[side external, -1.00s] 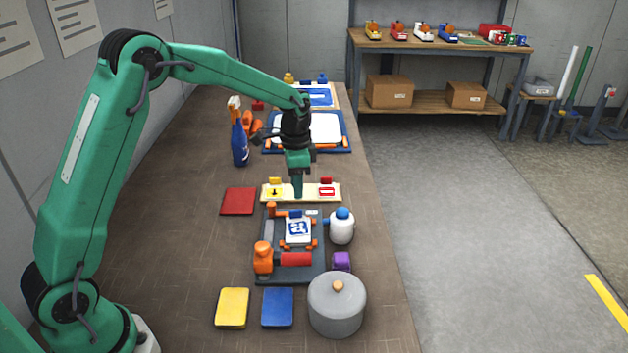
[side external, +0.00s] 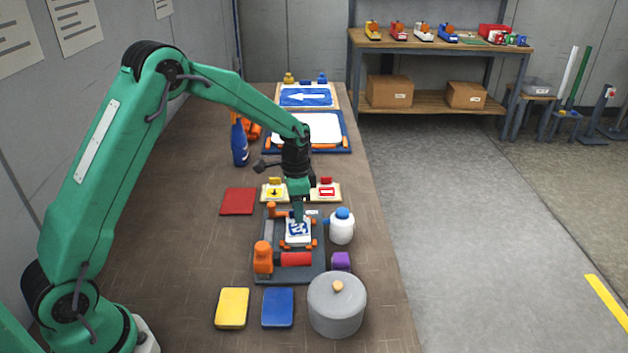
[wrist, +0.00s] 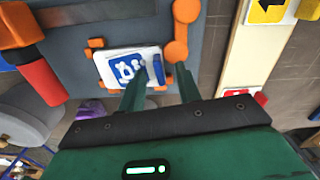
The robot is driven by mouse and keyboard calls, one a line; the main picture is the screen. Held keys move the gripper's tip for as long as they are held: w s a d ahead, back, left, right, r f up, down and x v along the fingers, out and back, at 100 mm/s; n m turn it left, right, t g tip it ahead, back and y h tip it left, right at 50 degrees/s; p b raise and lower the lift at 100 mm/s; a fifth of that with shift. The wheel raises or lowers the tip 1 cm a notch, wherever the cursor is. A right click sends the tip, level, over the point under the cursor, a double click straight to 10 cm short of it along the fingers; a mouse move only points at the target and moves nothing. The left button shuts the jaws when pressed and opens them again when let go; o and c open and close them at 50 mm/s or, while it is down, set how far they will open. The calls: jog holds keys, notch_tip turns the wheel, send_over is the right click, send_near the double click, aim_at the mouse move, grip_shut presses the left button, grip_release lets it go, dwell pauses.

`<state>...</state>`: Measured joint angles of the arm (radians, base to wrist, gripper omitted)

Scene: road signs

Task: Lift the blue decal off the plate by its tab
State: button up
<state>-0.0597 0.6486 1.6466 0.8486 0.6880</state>
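The blue decal (side external: 298,229) with a white figure lies on a small white plate (side external: 298,241), held by orange clamps on a dark grey board (side external: 290,274). In the wrist view the decal (wrist: 127,67) is on the plate (wrist: 104,71), and its blue tab (wrist: 159,73) shows at the right edge. My gripper (side external: 299,217) points down over the far edge of the plate. In the wrist view its two green fingers (wrist: 161,70) are apart, with the tab between them. I cannot tell whether they touch it.
A red roller (side external: 296,259), an orange tool (side external: 263,257) and a white bottle with a blue cap (side external: 342,226) stand close by. A purple block (side external: 341,261) and grey pot (side external: 337,303) are nearer the front. Sign panels (side external: 275,191) lie just behind.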

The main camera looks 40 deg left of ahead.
jog(key=shift+f, duration=0.2)
dwell(0.3)
grip_shut()
